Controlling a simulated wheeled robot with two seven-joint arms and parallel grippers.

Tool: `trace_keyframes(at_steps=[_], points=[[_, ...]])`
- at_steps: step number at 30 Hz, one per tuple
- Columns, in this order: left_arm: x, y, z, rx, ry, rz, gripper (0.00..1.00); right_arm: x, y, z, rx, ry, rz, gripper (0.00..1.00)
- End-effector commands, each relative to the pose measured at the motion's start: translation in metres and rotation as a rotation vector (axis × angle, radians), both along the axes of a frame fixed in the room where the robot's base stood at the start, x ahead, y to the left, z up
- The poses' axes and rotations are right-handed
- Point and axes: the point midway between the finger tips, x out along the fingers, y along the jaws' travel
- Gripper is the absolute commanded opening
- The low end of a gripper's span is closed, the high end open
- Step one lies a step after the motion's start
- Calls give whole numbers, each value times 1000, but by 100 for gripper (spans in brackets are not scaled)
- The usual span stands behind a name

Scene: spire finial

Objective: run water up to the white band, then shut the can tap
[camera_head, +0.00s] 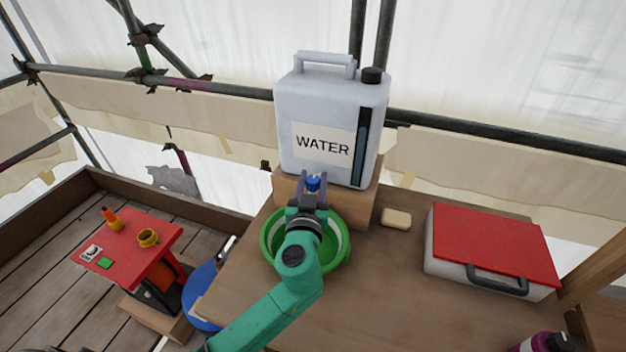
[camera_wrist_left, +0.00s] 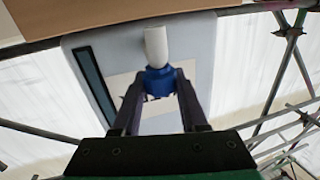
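The white can (camera_head: 318,110) labelled WATER stands upright on a wooden block (camera_head: 362,205). Its blue tap (camera_head: 313,183) is at the low front, and the tap (camera_wrist_left: 158,82) with its pale spout (camera_wrist_left: 156,45) also shows in the left wrist view. My left gripper (camera_head: 313,186) has one finger on each side of the tap's blue knob and appears closed on it. The green basin (camera_head: 268,246) with a white band inside sits below the tap. My left arm covers much of the basin; the water level and any stream cannot be made out. My right gripper is out of view.
A sponge-like tan block (camera_head: 396,219) lies right of the basin. A red-lidded case (camera_head: 490,245) stands farther right, with a dark-capped bottle (camera_head: 545,343) at the lower right. A small red table (camera_head: 125,250) with small items is left. The bench's front middle is clear.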

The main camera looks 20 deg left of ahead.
Motion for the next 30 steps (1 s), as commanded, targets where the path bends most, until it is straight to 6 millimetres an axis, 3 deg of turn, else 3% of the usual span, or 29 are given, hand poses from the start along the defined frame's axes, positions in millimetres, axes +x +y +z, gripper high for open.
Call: trace_keyframes(at_steps=[14, 23, 30], points=[[-1, 1, -1, 4, -1, -63, 0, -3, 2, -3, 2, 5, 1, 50], [-1, 1, 1, 4, -1, -266, 0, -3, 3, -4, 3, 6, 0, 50], [0, 2, 4, 8, -1, -492, 0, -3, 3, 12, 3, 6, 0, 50]])
